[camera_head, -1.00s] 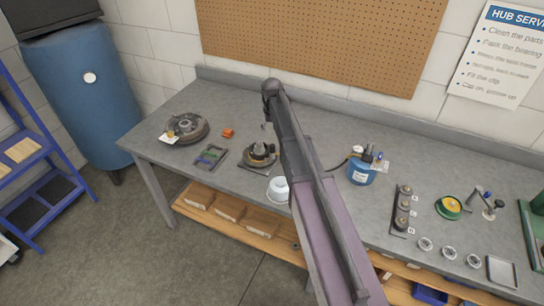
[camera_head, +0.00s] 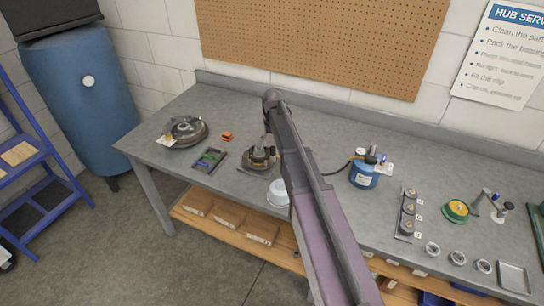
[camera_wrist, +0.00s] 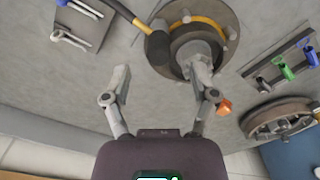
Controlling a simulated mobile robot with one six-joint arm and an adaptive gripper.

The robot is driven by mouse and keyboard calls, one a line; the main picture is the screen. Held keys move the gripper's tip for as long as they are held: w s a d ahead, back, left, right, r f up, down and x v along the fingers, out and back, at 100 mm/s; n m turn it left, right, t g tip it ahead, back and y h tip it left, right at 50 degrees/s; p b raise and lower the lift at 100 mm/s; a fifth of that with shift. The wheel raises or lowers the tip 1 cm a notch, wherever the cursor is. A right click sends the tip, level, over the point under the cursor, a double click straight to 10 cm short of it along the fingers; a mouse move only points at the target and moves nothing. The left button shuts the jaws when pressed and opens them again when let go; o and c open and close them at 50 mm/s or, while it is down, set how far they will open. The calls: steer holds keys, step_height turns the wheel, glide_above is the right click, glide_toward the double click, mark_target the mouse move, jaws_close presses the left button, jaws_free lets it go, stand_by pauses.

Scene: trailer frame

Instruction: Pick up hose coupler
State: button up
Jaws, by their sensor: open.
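A small orange block-like part (camera_head: 227,136) lies on the grey workbench, left of a wheel hub (camera_head: 262,161). It is the likeliest hose coupler, but its shape is too small to be sure. In the wrist view the orange part (camera_wrist: 224,106) shows just beside my right-hand finger, partly hidden by it; I cannot tell whether they touch. My gripper (camera_wrist: 161,72) is open and empty, its fingers spread above the bench. The hub (camera_wrist: 194,45) stands beyond the fingertips. In the head view my arm hides part of the bench and most of the gripper.
A hammer (camera_wrist: 158,42) rests by the hub. A brake drum (camera_head: 186,131) and a tray with coloured clips (camera_head: 208,160) lie to the left. A white tub (camera_head: 279,193) is near the front edge. A blue pot (camera_head: 364,174) stands right of my arm.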

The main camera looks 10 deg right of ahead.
mark_target(273, 147)
steer(key=shift+d+f+b, duration=0.1)
steer(key=shift+f+b, duration=2.5)
steer(key=shift+f, duration=0.05)
jaws_close()
